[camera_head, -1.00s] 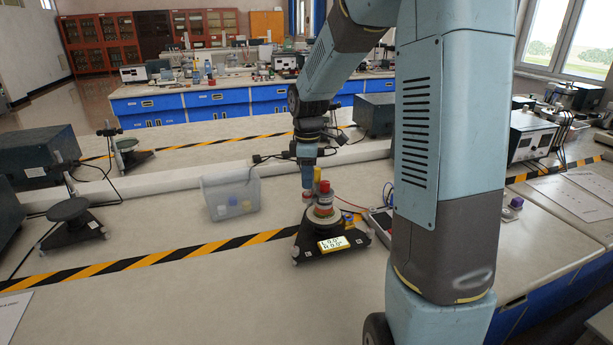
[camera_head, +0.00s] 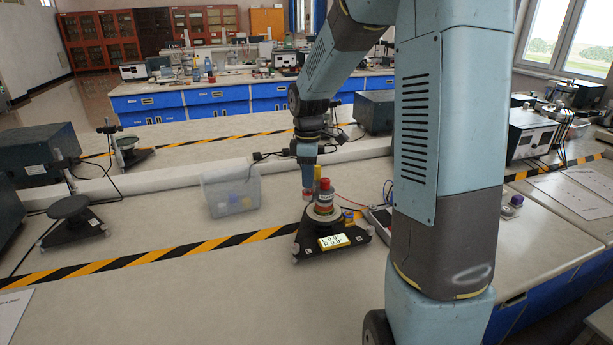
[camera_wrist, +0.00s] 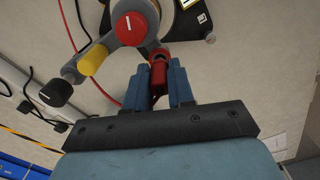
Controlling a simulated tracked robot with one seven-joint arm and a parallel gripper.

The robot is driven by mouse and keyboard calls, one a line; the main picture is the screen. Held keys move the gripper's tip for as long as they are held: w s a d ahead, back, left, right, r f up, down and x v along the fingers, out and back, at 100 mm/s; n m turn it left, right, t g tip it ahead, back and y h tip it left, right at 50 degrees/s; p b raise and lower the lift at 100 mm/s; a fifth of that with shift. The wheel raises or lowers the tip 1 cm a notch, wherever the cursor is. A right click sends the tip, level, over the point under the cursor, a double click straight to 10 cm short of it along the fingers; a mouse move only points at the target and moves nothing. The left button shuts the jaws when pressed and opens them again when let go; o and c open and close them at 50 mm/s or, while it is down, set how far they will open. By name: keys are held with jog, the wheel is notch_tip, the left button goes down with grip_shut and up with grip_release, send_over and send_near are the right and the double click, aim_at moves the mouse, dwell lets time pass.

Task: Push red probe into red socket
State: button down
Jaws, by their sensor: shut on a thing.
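The red probe (camera_wrist: 158,74) is between the blue fingers of my gripper (camera_wrist: 158,84) in the wrist view. A red cable runs to it from the upper left. Its far end is close against the grey housing of the device (camera_wrist: 159,12), which has a red-topped knob (camera_wrist: 131,25). I cannot make out the red socket separately from the probe's tip, nor tell how deep the probe sits. In the head view my gripper (camera_head: 307,187) points down just left of the device's red-topped post (camera_head: 324,185); the probe is tiny there.
The device's black base (camera_head: 318,244) carries a lit display (camera_head: 333,241). A translucent bin (camera_head: 231,193) stands to the left.

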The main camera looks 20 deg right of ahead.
jog(key=shift+f, duration=0.95)
dwell(1.1)
jog(key=c, duration=0.6)
grip_release()
jog(key=shift+c, duration=0.2)
jog(key=shift+r, duration=3.75)
jog(key=shift+s+r, duration=0.25)
jog(key=shift+r, duration=0.05)
jog(key=s+r+m+t, duration=0.2)
jog(key=s+r+m, duration=0.2)
jog(key=s, duration=0.8)
jog(key=s+r+m+t, duration=0.3)
jog(key=s+r+m, duration=0.2)
jog(key=s+m, duration=0.4)
jog(key=s, duration=0.4)
jog(key=shift+s+a+m+t, duration=0.15)
jog(key=shift+a+m+t, duration=0.1)
jog(key=shift+m+t, duration=0.05)
